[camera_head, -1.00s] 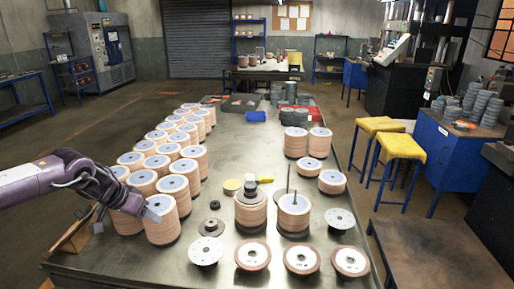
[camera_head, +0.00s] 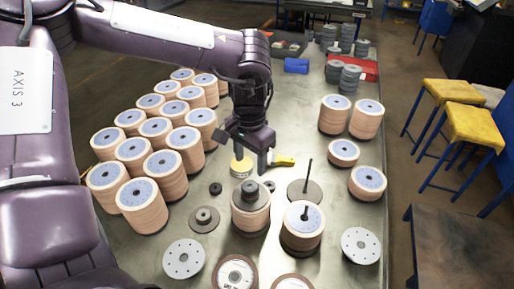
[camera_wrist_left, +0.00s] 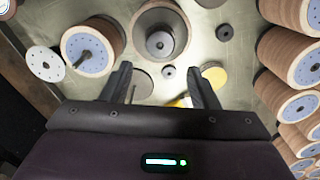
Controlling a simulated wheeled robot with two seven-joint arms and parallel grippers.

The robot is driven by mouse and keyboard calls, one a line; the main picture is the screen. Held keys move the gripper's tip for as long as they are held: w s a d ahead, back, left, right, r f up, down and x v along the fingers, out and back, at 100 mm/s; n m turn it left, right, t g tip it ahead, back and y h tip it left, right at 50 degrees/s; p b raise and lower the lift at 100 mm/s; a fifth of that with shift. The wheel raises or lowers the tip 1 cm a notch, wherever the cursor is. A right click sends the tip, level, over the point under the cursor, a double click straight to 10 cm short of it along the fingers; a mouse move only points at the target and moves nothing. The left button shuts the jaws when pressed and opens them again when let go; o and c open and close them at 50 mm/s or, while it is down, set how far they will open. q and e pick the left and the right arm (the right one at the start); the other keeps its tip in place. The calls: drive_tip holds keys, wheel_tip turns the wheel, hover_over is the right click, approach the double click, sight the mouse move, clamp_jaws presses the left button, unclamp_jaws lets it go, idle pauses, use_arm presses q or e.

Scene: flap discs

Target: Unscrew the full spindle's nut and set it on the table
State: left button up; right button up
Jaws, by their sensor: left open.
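The full spindle's stack of tan flap discs (camera_head: 251,217) stands near the middle of the table, with a dark grey nut (camera_head: 250,188) on its top. In the left wrist view the nut (camera_wrist_left: 159,43) shows from above, on the stack just beyond my fingers. My left gripper (camera_head: 243,154) is open and empty. It hangs pointing down above the table, behind the nut in the head view, with its fingertips apart from it. In the left wrist view the fingers (camera_wrist_left: 160,76) are spread wide. My right gripper is not in view.
A second disc stack (camera_head: 303,226) with a rod stands right of the full spindle. A bare rod on a round base (camera_head: 305,190) is behind it. A yellow-handled tool (camera_head: 284,161) and small black rings lie nearby. Rows of disc stacks (camera_head: 143,206) fill the left.

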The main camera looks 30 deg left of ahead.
sight(250, 186)
use_arm(q)
drive_tip(key=shift+s+f, duration=0.3)
drive_tip(key=shift+f, duration=0.3)
drive_tip(key=shift+w+f+b, duration=0.2)
drive_tip(key=shift+f+b, duration=0.45)
drive_tip(key=shift+f, duration=1)
drive_tip(key=shift+f+b, duration=0.45)
drive_tip(key=shift+b, duration=0.1)
wheel_tip(250, 186, down, 3)
drive_tip(key=b, duration=0.4)
drive_tip(key=shift+f, duration=0.2)
